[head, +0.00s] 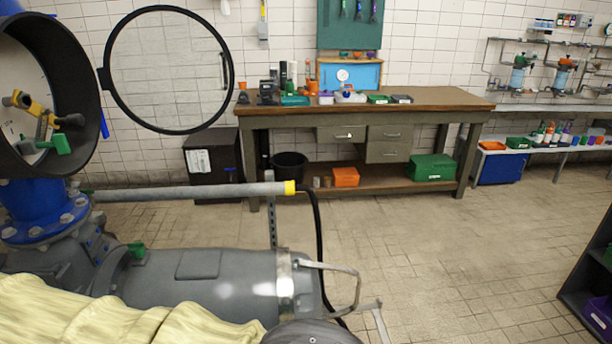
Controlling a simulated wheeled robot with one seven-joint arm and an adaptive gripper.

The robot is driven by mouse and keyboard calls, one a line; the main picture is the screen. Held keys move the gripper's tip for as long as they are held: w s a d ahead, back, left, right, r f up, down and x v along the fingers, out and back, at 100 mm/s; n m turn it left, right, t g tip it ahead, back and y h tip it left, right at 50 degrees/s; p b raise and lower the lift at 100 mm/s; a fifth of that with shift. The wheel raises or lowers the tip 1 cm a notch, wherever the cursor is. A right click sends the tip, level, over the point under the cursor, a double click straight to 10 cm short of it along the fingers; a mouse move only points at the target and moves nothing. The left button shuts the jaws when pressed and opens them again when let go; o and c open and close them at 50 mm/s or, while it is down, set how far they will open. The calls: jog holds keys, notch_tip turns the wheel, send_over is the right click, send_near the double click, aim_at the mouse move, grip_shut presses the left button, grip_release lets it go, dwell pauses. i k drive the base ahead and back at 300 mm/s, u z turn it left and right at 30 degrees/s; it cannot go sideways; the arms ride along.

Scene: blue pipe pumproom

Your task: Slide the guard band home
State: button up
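A bright metal band (285,282) wraps the right part of a grey cylindrical housing (215,279) in the foreground; it is the likeliest guard band, but I cannot be sure. A bent metal handle (351,283) sticks out to its right. Grey surface shows on both sides of the band. I cannot tell where its end position lies. A yellow collar (290,187) sits at the right end of a thin grey pipe (190,192) above the housing. I do not see my gripper's fingers. A dark rounded part (312,334) at the bottom edge is cut off and unclear.
A large dark round case (82,95) on a blue pipe stands at left, its glass cover (168,70) swung open. Cream cloth (120,325) covers the lower left. A black hose (318,225) hangs by the housing.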

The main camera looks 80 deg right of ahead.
aim_at(286, 308)
jog(key=z, duration=2.55)
jog(key=k, duration=0.5)
jog(key=u, duration=0.7)
jog(key=i, duration=0.4)
jog(key=z, duration=0.25)
